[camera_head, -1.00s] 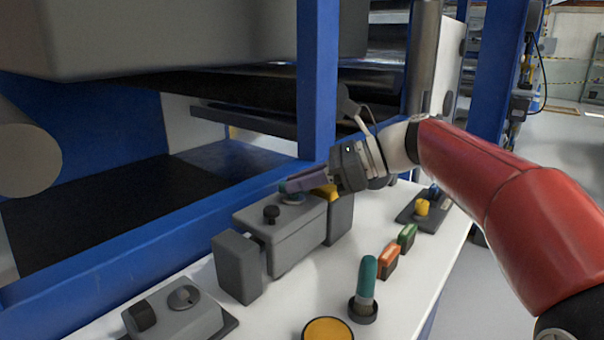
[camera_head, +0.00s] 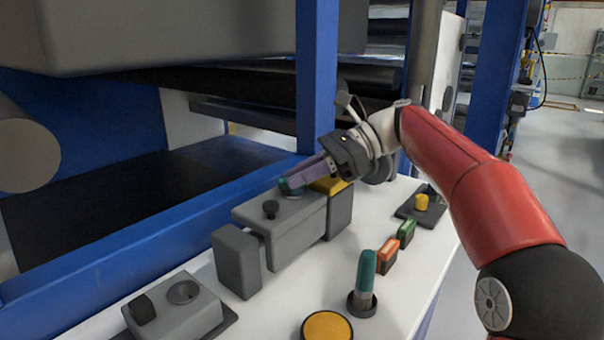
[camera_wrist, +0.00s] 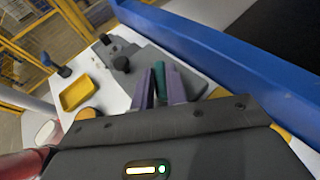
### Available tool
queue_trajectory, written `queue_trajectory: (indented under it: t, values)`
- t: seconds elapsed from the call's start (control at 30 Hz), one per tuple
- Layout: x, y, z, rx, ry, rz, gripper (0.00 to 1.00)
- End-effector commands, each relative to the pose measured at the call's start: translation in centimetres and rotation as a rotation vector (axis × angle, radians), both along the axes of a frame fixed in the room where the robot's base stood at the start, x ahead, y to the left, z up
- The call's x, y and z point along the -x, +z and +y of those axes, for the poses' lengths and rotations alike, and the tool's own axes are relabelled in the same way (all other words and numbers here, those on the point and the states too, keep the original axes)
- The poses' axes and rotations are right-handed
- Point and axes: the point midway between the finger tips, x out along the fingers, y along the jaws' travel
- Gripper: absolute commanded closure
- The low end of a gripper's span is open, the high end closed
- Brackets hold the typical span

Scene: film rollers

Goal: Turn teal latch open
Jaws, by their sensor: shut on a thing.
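The teal latch (camera_head: 284,187) sits on top of a grey box (camera_head: 290,243), at its back edge next to the blue frame. My gripper (camera_head: 295,180) reaches it from the right, with its purple fingers low over the box top. In the wrist view, the teal latch (camera_wrist: 159,80) shows as a narrow bar between the two purple fingers of my gripper (camera_wrist: 160,88), which are shut on it. The fingers hide much of the latch, so its exact angle is hard to tell in the head view.
A yellow part (camera_head: 330,186) lies just below my gripper. An upright teal handle (camera_head: 366,272), orange and green buttons (camera_head: 387,253) and a round yellow button (camera_head: 327,327) stand on the white table (camera_head: 290,295).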

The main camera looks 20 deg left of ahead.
Motion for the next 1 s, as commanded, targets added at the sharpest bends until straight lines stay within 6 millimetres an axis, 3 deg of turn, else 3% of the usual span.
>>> queue_trajectory:
  t: [0.13, 0.17, 0.3, 0.67, 1.0]
  values:
    - [0.0, 0.0, 0.0, 0.000, -0.001, 0.000, 1.00]
    - [0.0, 0.0, 0.0, 0.000, -0.001, 0.000, 0.82]
    - [0.0, 0.0, 0.0, 0.000, -0.001, 0.000, 0.64]
    - [-0.4, 0.2, -0.4, -0.001, -0.003, -0.001, 0.64]
    - [-3.5, 2.3, -4.4, -0.002, -0.002, -0.001, 0.64]
